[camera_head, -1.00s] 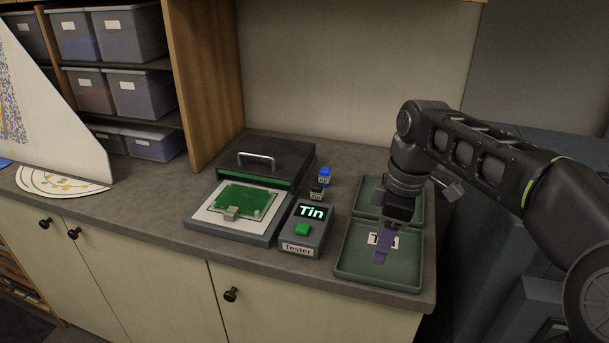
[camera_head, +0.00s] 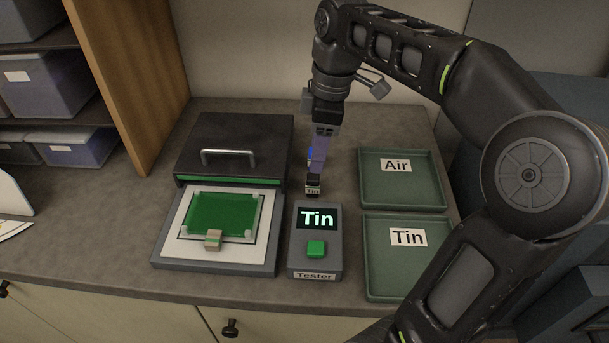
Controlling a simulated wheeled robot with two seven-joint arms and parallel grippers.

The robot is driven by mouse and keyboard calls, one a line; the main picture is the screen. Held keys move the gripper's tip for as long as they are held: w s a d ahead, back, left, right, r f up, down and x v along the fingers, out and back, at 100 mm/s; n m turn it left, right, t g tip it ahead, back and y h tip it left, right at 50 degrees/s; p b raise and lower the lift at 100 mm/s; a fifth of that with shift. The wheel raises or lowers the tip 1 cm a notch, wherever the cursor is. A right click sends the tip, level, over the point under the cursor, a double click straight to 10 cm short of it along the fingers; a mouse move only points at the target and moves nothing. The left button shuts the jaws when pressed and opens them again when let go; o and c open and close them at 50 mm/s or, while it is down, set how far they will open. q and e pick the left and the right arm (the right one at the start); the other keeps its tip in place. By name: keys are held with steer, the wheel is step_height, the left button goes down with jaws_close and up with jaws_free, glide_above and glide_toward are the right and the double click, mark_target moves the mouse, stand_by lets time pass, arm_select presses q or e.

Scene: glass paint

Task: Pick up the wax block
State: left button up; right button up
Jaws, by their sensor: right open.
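A small tan block with a darker stripe (camera_head: 213,240), the likely wax block, sits at the front edge of a green panel (camera_head: 222,214) on a white-topped board. My left gripper is not in view.
The tester reads "Tin" and has a green button. Green trays labelled Air (camera_head: 402,196) and Tin (camera_head: 375,285) lie at right, partly behind my right arm. A dark box with a handle (camera_head: 240,140) stands behind the panel. Bare counter (camera_head: 110,245) is at left.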

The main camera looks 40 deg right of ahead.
mark_target(313, 176)
steer(key=shift+s, duration=0.15)
steer(key=shift+w+a+f, duration=0.1)
steer(key=shift+w+f, duration=0.1)
steer(key=shift+f, duration=1.1)
steer(key=shift+w+a+f+p, duration=0.15)
steer(key=shift+f+p, duration=0.25)
steer(key=shift+f, duration=0.9)
steer(key=shift+a+f+p, duration=0.1)
steer(key=shift+f+p, duration=0.25)
steer(key=shift+f, duration=0.95)
jaws_close()
